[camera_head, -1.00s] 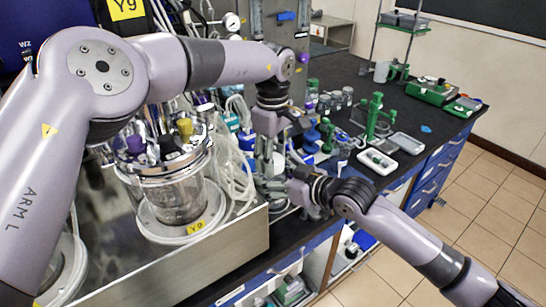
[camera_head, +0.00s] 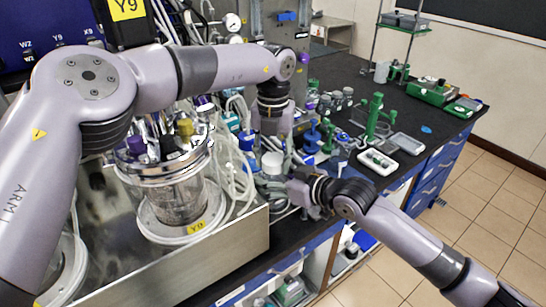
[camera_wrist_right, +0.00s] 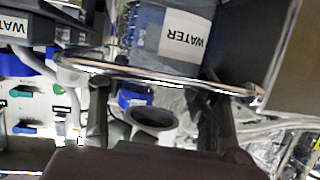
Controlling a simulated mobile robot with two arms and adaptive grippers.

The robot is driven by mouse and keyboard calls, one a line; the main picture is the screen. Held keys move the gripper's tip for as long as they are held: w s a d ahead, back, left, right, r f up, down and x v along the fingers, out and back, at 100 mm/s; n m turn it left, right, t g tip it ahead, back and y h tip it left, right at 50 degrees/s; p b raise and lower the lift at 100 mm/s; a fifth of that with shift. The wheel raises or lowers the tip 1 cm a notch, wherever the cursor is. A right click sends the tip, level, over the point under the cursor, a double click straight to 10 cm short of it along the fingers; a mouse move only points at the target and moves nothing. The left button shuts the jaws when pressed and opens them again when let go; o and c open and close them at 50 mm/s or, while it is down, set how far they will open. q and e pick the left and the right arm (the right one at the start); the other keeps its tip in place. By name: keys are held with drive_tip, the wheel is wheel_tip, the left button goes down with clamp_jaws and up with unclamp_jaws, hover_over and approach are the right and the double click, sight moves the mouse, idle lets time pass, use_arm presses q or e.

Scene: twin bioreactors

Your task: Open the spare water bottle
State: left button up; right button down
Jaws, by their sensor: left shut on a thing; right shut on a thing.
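The spare water bottle (camera_head: 272,163) shows only in part in the head view, as a pale round top between my two grippers. My right gripper (camera_head: 309,191) comes from the right and is shut on the bottle's side. A bottle labelled WATER (camera_wrist_right: 180,35) stands in the upper part of the right wrist view, beyond a metal rail; the fingers of my right gripper (camera_wrist_right: 155,115) show below. My left gripper (camera_head: 272,132) points down just above the pale top. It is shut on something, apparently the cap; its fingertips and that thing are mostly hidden.
A glass bioreactor vessel (camera_head: 178,195) with clear tubing (camera_head: 236,175) stands close left on a metal tray (camera_head: 232,245). Green stands (camera_head: 375,115) and white trays (camera_head: 378,162) stand right on the black bench. The bench's front edge is close below my right gripper.

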use_arm(q)
drive_tip(key=n, duration=2.8)
drive_tip(key=o, duration=1.3)
